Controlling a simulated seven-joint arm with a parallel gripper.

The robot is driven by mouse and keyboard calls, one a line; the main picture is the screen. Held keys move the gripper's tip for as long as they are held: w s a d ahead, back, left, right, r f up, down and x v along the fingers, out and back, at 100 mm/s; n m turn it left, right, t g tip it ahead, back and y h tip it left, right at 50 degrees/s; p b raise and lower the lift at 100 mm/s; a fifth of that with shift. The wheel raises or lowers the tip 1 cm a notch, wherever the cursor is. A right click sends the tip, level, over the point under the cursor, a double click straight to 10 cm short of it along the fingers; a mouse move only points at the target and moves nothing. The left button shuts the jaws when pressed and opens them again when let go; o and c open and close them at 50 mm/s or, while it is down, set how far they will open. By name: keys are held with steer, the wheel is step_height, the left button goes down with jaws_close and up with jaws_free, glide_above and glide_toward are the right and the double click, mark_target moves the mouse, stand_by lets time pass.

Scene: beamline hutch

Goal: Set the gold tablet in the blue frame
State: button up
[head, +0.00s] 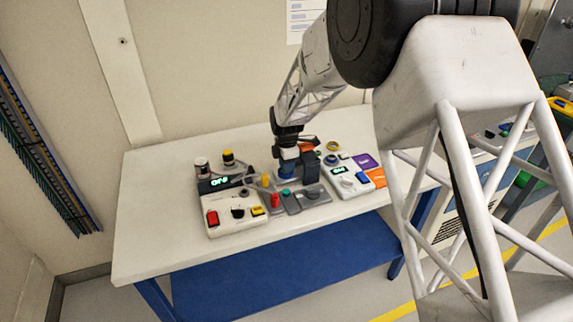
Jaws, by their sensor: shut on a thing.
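My gripper (288,172) is over the middle of the white table, low among the devices, with its fingers pointing down. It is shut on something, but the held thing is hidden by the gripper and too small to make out. I cannot pick out the gold tablet for certain. A blue patch (288,177) shows at the foot of the gripper, between the two light consoles. It may be the blue frame, but I cannot tell its shape or whether the gripper touches it.
A console with a lit display (219,182) and a red button stands left of my gripper. Another lit console (345,182) is at the right, beside purple (365,161) and orange cards. Two small cylinders (228,158) stand behind left. The table's left end (150,210) is clear.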

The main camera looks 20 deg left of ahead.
steer(key=o, duration=1)
steer(key=shift+r, duration=0.15)
steer(key=shift+r, duration=3.8)
steer(key=shift+d, duration=0.1)
